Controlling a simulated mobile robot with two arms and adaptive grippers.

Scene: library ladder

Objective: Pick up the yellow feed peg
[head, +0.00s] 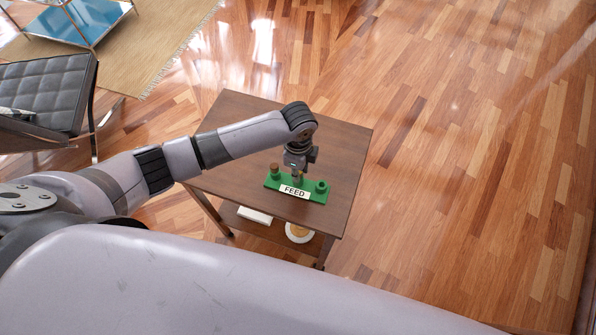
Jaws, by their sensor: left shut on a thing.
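A green peg holder (315,196) with a white FEED label (294,192) lies on the small brown wooden table. A brown peg (274,169) stands at its left end. The green post at its right end (321,186) shows no peg in it. My left gripper (298,174) reaches down from above to the middle of the holder and is shut on a small peg there. The fingers and wrist hide most of this peg, so its yellow colour cannot be made out. I cannot tell whether it still sits in the holder. My right gripper is out of view.
The table top (340,140) is otherwise clear. Its lower shelf holds a white item (254,214) and a round white-rimmed thing (299,233). A black padded chair (45,92) stands at the left by a rug (150,45). Open wooden floor (460,150) lies to the right.

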